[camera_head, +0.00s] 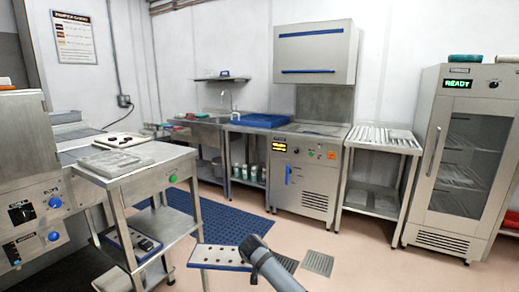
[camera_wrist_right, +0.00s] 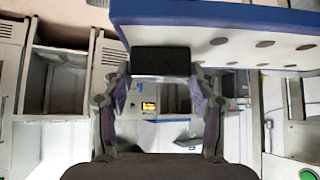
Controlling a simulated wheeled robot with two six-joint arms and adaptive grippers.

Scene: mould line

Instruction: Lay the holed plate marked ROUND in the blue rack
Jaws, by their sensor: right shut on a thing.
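A pale plate with rows of dark holes and a blue edge (camera_head: 222,257) is held out level, in front of me over the floor. It also fills the top right of the right wrist view (camera_wrist_right: 240,28); no marking on it can be read. My right gripper (camera_head: 252,246) is shut on its right end, and its fingers partly show in the wrist view (camera_wrist_right: 160,90). A blue tray-like rack (camera_head: 262,120) lies on the back counter, left of the machine with the amber display. I cannot tell whether it is the task's rack. My left gripper is out of view.
A steel cart (camera_head: 135,166) at left carries a clear tray; its lower shelf holds a blue-edged board with dark items (camera_head: 132,243). A blue floor mat (camera_head: 205,217), a steel table (camera_head: 383,140) and a cabinet reading READY (camera_head: 462,160) lie beyond. The middle floor is open.

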